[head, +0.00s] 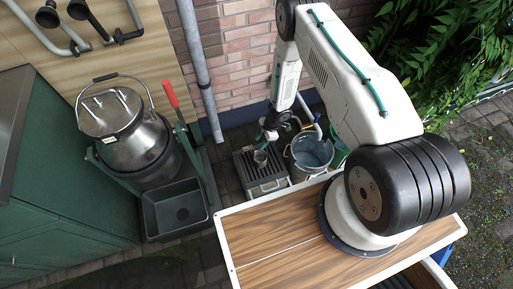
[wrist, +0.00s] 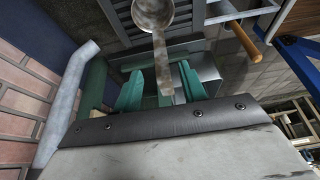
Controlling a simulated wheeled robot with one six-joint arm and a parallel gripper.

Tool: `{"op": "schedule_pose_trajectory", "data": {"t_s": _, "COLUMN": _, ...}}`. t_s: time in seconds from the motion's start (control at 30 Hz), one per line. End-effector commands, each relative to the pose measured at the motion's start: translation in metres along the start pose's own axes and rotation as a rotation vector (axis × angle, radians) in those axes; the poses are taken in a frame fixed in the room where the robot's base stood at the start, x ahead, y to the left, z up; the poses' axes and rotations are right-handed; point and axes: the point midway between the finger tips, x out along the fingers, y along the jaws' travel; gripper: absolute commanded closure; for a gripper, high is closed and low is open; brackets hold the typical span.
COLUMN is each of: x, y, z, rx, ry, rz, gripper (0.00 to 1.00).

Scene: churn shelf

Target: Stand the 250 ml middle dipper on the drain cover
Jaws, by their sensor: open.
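The metal dipper (head: 260,157) has a small round cup, seen at the slatted grey drain cover (head: 244,163). In the wrist view, the dipper's cup (wrist: 153,12) is at the top, over the slats of the drain cover (wrist: 118,22). Its flat handle runs down between the green fingers of my gripper (wrist: 160,88). The fingers are open, with gaps visible beside the handle. My gripper (head: 268,134) is just behind the cup in the head view. I cannot tell whether the dipper's base touches the slats, and no size marking is readable.
A metal bucket (head: 311,152) stands right of the drain cover, with a green container (head: 338,153) beside it. A large milk churn (head: 133,135) in a green tilting frame and a black tray (head: 175,210) are at left. A brick wall (head: 236,60) and grey pipe (head: 197,60) stand behind.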

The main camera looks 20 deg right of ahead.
Motion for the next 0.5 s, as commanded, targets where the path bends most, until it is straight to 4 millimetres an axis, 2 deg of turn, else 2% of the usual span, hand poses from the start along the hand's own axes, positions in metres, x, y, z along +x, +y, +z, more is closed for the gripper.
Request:
{"op": "schedule_pose_trajectory", "data": {"t_s": 0.03, "x": -0.01, "y": 0.0, "z": 0.0, "rx": 0.001, "ry": 0.0, "rz": 0.001, "gripper": 0.58}}
{"op": "schedule_pose_trajectory", "data": {"t_s": 0.13, "x": -0.023, "y": 0.0, "z": 0.0, "rx": 0.001, "ry": 0.0, "rz": 0.001, "gripper": 0.58}}
{"op": "schedule_pose_trajectory", "data": {"t_s": 0.37, "x": -0.035, "y": 0.0, "z": 0.0, "rx": 0.0, "ry": 0.0, "rz": 0.0, "gripper": 0.58}}
{"op": "schedule_pose_trajectory", "data": {"t_s": 0.47, "x": -0.043, "y": 0.007, "z": -0.001, "rx": 0.007, "ry": -0.013, "rz": 0.016, "gripper": 0.58}}
{"op": "schedule_pose_trajectory", "data": {"t_s": 0.5, "x": -0.052, "y": 0.016, "z": -0.002, "rx": 0.014, "ry": -0.026, "rz": 0.035, "gripper": 0.58}}
